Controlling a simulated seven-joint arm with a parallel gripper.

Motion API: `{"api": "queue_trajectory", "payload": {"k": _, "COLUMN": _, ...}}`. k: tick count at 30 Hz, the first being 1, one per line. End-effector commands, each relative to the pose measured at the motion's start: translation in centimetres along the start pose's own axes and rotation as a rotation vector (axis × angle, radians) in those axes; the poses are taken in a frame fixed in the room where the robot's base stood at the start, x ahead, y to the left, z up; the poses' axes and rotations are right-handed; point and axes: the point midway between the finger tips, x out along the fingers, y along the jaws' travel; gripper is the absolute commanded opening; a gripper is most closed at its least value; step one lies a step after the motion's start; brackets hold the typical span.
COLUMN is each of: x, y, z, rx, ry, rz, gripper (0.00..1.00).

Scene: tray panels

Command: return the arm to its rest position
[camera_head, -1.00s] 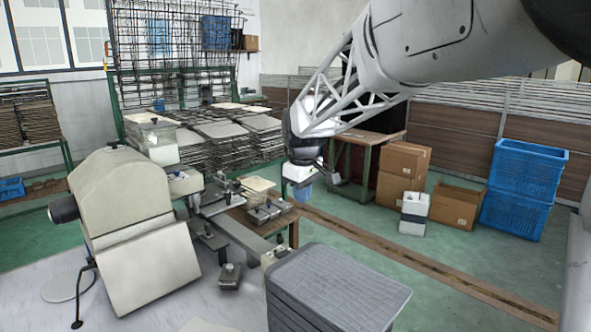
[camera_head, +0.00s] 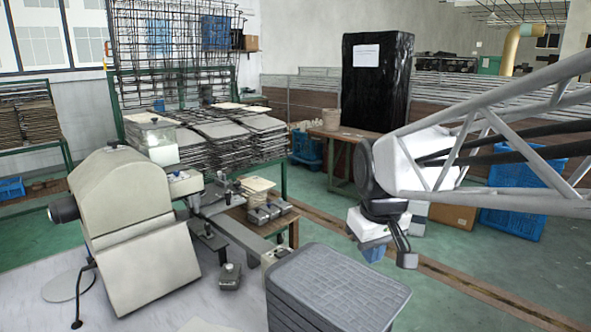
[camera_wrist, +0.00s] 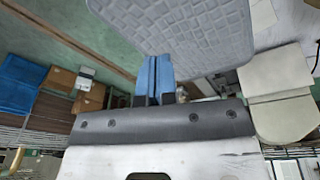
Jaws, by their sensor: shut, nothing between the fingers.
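My arm reaches in from the right edge of the head view.
The stack of grey textured trays (camera_head: 330,284) stands at the front, left of and below my gripper; its top fills the upper wrist view. A beige machine (camera_head: 130,220) stands left. Blue crates (camera_head: 510,222) stand behind my arm.

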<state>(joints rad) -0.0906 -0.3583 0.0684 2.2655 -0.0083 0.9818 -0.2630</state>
Motion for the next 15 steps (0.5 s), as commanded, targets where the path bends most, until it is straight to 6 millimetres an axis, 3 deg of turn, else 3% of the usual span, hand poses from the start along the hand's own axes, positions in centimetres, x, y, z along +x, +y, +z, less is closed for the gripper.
{"api": "queue_trajectory", "payload": {"k": 3, "x": 0.1, "y": -0.1, "z": 3.3, "rx": 0.065, "ry": 0.010, "rz": 0.006, "gripper": 0.00}}
{"api": "queue_trajectory", "payload": {"k": 15, "x": 1.9, "y": -1.0, "z": 13.2, "rx": 0.279, "ry": 0.034, "rz": 0.022, "gripper": 0.00}}
